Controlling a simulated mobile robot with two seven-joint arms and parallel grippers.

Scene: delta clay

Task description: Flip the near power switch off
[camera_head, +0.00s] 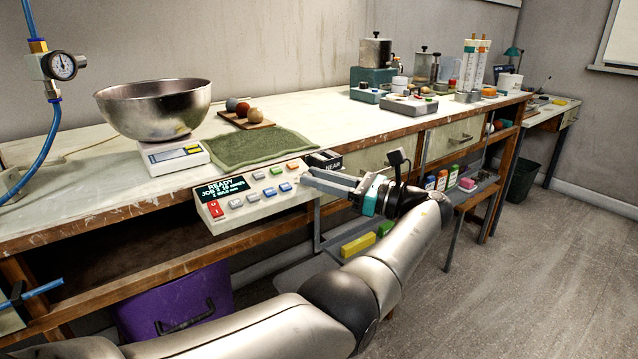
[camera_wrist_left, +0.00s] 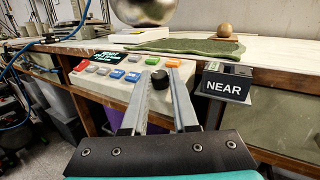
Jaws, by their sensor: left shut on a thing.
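A black box with a white "NEAR" label (camera_head: 333,166) is mounted at the bench's front edge. In the left wrist view, the NEAR box (camera_wrist_left: 226,84) is right of my fingers, with a small dark part on top whose setting I cannot make out. My left gripper (camera_head: 307,179) reaches in from the right, at the right end of a control panel (camera_head: 237,219). In the left wrist view, my left gripper (camera_wrist_left: 160,88) has its fingertips around a round black knob (camera_wrist_left: 160,79) on the panel. My right gripper is not in view.
The panel has a lit READY display (camera_head: 221,187), a red switch (camera_head: 214,209) and several coloured buttons. Behind it are a green towel (camera_head: 260,147) and a steel bowl (camera_head: 155,108) on a scale (camera_head: 180,154). A purple bin (camera_head: 178,308) stands below the bench.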

